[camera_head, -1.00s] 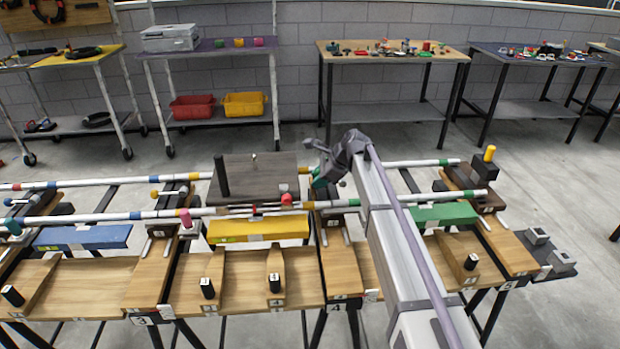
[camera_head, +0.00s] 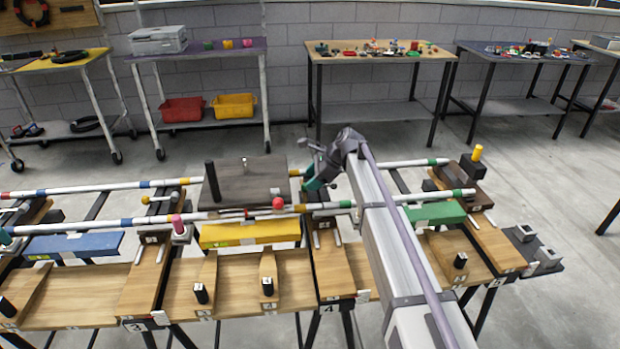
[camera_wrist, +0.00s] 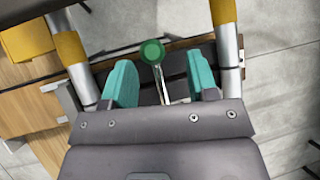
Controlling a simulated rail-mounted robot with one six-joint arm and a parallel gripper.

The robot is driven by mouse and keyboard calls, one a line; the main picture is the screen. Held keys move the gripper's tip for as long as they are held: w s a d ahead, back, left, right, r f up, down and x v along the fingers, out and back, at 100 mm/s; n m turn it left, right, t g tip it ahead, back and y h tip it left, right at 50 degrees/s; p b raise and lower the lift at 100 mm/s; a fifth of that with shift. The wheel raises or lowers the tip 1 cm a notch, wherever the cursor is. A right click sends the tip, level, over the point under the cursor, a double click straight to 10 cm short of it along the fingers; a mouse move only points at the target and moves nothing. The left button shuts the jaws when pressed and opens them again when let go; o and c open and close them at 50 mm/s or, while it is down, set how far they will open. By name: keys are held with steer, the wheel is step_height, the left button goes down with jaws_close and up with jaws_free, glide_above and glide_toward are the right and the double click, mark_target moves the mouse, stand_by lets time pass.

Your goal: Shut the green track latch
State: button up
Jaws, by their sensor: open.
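The green track latch shows in the wrist view as a round green knob (camera_wrist: 152,52) on a thin metal stem. The stem runs down between the teal fingers of my gripper (camera_wrist: 155,85). The fingers are open, one on each side of the stem, with gaps between. In the head view my gripper (camera_head: 318,178) is low over the track beside the right end of the dark cart, and the latch is hidden or too small to tell there. A track rail (camera_wrist: 228,50) with a yellow band passes just right of the right finger in the wrist view.
A second rail (camera_wrist: 72,45) runs left of my fingers. A dark flat cart (camera_head: 247,182) with a post and a red knob sits on the rails to the left. A yellow block (camera_head: 250,232) and a green block (camera_head: 435,213) lie in front.

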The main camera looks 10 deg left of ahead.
steer(key=p+v, duration=0.6)
steer(key=v, duration=0.3)
steer(key=shift+s, duration=0.1)
steer(key=s+d+r+n+h+p, duration=0.1)
steer(key=s+d+n+h+p, duration=0.1)
steer(key=s+d+n, duration=0.3)
steer(key=s+d+r+n+h+p, duration=0.2)
steer(key=s+d+n, duration=0.3)
steer(key=s+d, duration=0.6)
steer(key=s+d+r+n+h+p, duration=0.2)
steer(key=s+d, duration=0.6)
steer(key=s, duration=1)
steer(key=n+h+p, duration=0.1)
steer(key=n+p, duration=0.1)
steer(key=n, duration=0.1)
steer(key=shift+r+p, duration=0.15)
steer(key=shift+p, duration=0.2)
